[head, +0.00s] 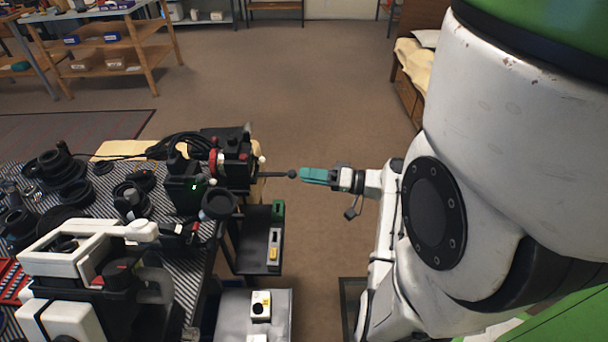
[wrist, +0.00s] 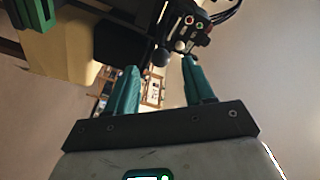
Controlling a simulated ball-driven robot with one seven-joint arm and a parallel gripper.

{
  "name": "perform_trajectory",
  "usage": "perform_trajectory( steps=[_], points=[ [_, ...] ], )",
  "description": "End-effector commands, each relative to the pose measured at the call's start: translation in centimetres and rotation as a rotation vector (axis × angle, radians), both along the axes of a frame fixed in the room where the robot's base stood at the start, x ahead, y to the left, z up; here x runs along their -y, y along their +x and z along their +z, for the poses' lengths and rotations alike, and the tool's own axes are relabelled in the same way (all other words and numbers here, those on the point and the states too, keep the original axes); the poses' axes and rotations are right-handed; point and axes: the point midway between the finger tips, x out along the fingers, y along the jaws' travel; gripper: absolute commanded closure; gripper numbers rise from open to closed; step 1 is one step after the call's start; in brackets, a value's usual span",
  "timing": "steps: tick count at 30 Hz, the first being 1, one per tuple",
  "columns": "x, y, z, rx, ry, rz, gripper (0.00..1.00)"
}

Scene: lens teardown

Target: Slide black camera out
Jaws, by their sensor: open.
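A black camera-like device (head: 232,158) with a red ring stands at the right edge of the bench. A thin dark rod with a ball end (head: 292,174) sticks out from it to the right. My gripper (head: 302,175) has teal fingers and points left at the ball end. In the wrist view my gripper (wrist: 160,80) is open, with a clear gap between the fingers. The ball end (wrist: 160,57) shows between and beyond the fingertips, and I see no contact. A dark device with coloured round ports (wrist: 186,27) is behind it. I cannot tell which parts belong to the camera.
The striped bench top (head: 100,198) carries lens rings, cables and a white-and-black machine (head: 85,245). Below its right edge are a dark shelf (head: 250,262) with small parts and a grey surface (head: 225,315). The brown floor (head: 320,120) beyond my gripper is clear.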

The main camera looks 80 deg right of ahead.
Motion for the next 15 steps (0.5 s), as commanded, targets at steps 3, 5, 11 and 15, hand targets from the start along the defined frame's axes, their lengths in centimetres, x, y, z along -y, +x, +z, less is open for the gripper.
perform_trajectory(
  steps=[3,5,11,15],
  points=[
    [-0.2,-2.5,0.0,0.001,-0.001,-0.005,0.47],
    [-0.3,-3.7,0.0,0.0,-0.001,-0.006,0.47],
    [-0.7,-7.0,0.0,0.0,0.0,-0.006,0.47],
    [-0.9,-8.2,0.0,0.0,-0.001,-0.004,0.47]
  ],
)
